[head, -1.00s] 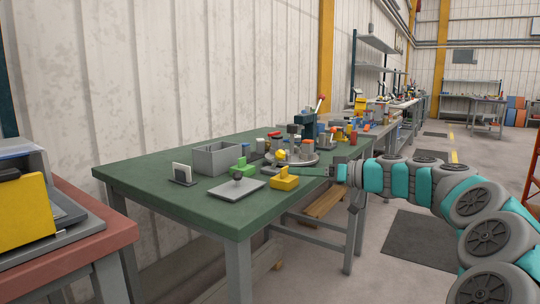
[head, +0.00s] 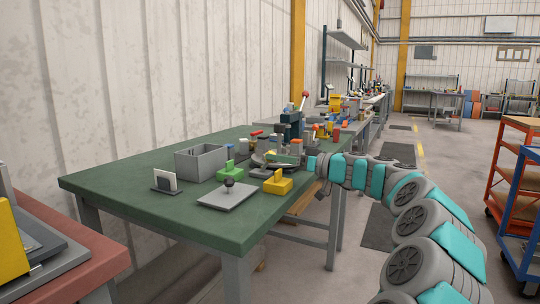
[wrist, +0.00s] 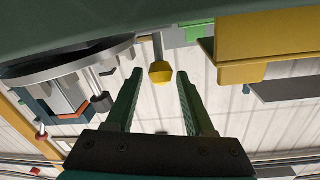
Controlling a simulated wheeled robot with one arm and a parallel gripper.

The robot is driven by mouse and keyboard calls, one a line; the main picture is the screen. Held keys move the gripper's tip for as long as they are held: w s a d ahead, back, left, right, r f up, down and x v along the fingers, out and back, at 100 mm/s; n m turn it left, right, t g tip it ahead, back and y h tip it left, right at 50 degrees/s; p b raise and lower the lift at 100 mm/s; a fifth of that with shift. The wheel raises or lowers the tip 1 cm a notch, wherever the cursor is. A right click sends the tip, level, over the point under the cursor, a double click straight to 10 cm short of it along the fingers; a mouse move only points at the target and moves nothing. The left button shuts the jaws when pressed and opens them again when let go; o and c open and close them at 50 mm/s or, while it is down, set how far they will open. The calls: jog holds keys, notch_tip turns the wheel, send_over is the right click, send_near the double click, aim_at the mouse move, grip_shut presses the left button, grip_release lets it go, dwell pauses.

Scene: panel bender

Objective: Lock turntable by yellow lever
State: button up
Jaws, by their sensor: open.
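The yellow lever knob (wrist: 160,72) sits on the end of a grey rod in the wrist view, centred between my fingertips. My gripper (wrist: 160,76) is open, with a dark green finger on each side of the knob and a gap on both sides. The knob's exact depth relative to the tips is hard to tell. The round grey turntable (wrist: 85,58) is at the left in the wrist view, carrying several fixtures. In the head view the turntable (head: 257,161) is partly hidden by my gripper (head: 287,158), which reaches in from the right.
A yellow block (head: 278,182), a grey plate with a black knob (head: 228,195), a green block (head: 228,172) and a grey open box (head: 201,160) stand on the green table (head: 140,185). The yellow block (wrist: 265,35) is close to my right finger in the wrist view.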

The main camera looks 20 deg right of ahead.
aim_at(267, 162)
jog(key=shift+x, duration=1.5)
grip_shut()
dwell(0.4)
